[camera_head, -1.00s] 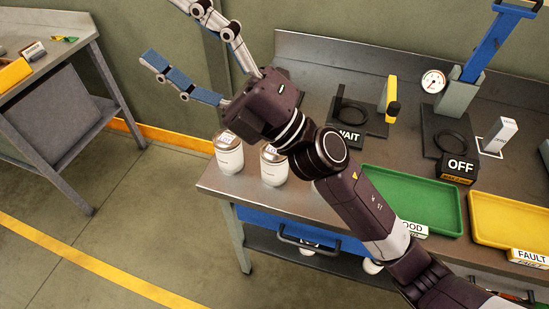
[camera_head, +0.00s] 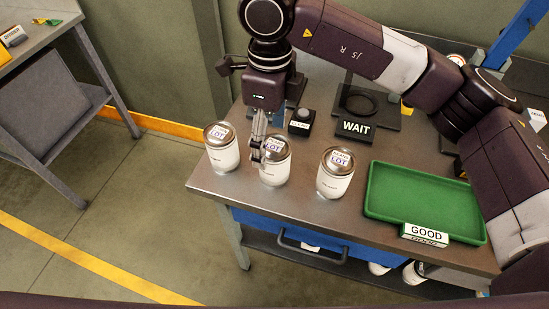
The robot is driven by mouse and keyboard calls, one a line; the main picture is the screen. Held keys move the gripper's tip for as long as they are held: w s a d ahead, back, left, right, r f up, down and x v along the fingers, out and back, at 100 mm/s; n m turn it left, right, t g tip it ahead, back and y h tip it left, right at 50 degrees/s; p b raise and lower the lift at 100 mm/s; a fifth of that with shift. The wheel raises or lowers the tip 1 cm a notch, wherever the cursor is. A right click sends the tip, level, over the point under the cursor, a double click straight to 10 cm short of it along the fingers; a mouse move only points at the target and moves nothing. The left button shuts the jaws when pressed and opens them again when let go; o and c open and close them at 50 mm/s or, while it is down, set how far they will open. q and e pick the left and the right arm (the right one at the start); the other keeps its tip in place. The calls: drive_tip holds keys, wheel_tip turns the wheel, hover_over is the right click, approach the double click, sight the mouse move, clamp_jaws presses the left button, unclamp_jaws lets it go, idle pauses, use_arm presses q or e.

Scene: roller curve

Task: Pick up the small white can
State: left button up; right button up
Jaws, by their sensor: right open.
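Three white cans with metal lids and LOT labels stand upright in a row at the table's front left: a left can (camera_head: 223,156), a middle can (camera_head: 275,172) and a right can (camera_head: 335,184). They look alike in size, so I cannot tell which one is the small white can. My right gripper (camera_head: 257,156) points down at the middle can, its fingers open and seen nearly edge-on. The fingertips overlap the left edge of that can's lid; I cannot tell whether they touch it. My left gripper is not in view.
A green tray (camera_head: 385,212) with a GOOD sign (camera_head: 426,233) lies right of the cans. A black WAIT stand (camera_head: 355,129) and a small black box (camera_head: 301,123) stand behind them. The table's (camera_head: 207,183) left and front edges are close to the cans.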

drive_tip(key=shift+d+f, duration=0.25)
drive_tip(key=shift+f, duration=0.45)
drive_tip(key=f, duration=0.2)
drive_tip(key=f+p, duration=0.1)
drive_tip(key=f, duration=0.1)
drive_tip(key=f+p, duration=0.1)
drive_tip(key=f, duration=0.1)
drive_tip(key=shift+w+d+f, duration=0.25)
drive_tip(key=shift+d, duration=0.05)
drive_tip(key=shift+f, duration=0.55)
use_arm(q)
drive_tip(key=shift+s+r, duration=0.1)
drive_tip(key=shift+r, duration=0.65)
use_arm(e)
drive_tip(key=c, duration=1.6)
drive_tip(key=shift+w+r, duration=0.1)
drive_tip(key=shift+c, duration=0.2)
